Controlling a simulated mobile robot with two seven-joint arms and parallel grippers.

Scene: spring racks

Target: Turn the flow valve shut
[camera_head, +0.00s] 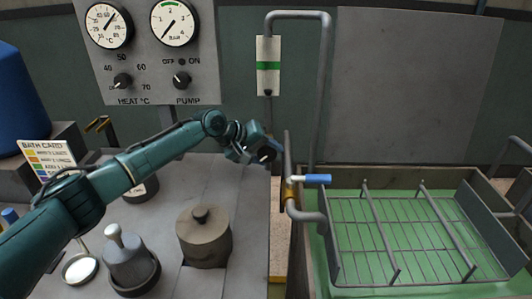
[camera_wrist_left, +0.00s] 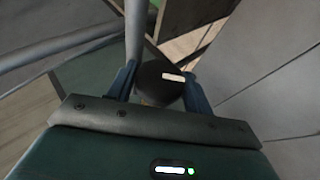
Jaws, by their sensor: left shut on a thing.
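My left gripper (camera_head: 264,150) reaches in from the left, at the pipework left of the green tank. In the left wrist view its two blue fingers (camera_wrist_left: 163,88) are closed on the sides of a dark round knob (camera_wrist_left: 158,80) with a white mark on its face. The knob sits in line with the pipe below the green-banded flow gauge (camera_head: 268,66). A brass valve (camera_head: 291,190) with a blue lever handle (camera_head: 317,179) is just right of and below the gripper; the lever points right. My right gripper is not in view.
The green tank (camera_head: 341,286) with a wire rack is at the right. A grey pipe (camera_head: 327,90) rises behind. A lidded pot (camera_head: 204,238) and a grey weight-like vessel (camera_head: 130,262) stand on the bench. The panel (camera_head: 150,55) with HEAT and PUMP knobs is behind.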

